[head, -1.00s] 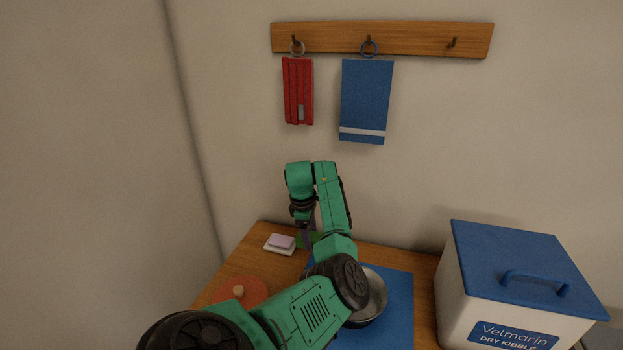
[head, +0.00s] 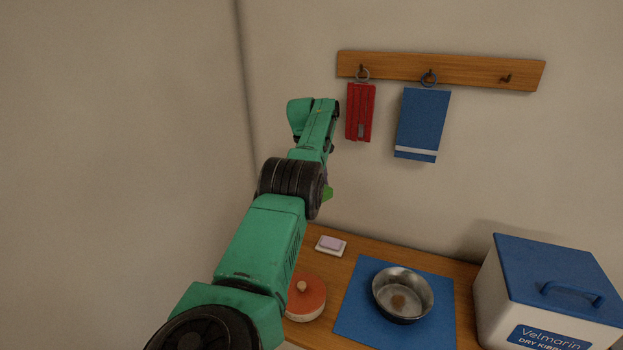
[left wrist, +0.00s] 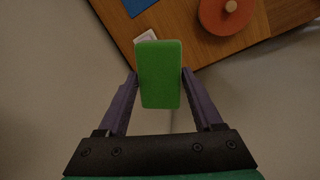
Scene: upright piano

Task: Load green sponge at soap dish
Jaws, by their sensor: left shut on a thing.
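My left gripper (left wrist: 160,76) is shut on the green sponge (left wrist: 160,100), which stands between its two purple fingers in the left wrist view. In the head view only a corner of the sponge (head: 328,193) shows past my arm, and the fingers are hidden. The sponge is held up in the air, clear of the table. The white soap dish (head: 322,250) lies on the table near the wall, with a lilac soap bar (head: 331,243) on it. Part of the dish (left wrist: 146,36) shows beyond the sponge in the left wrist view. My right gripper is not in view.
A pot with an orange lid (head: 310,295) stands in front of the dish. A metal bowl (head: 403,292) sits on a blue mat (head: 358,325) to the right, and a kibble bin (head: 545,290) stands further right.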

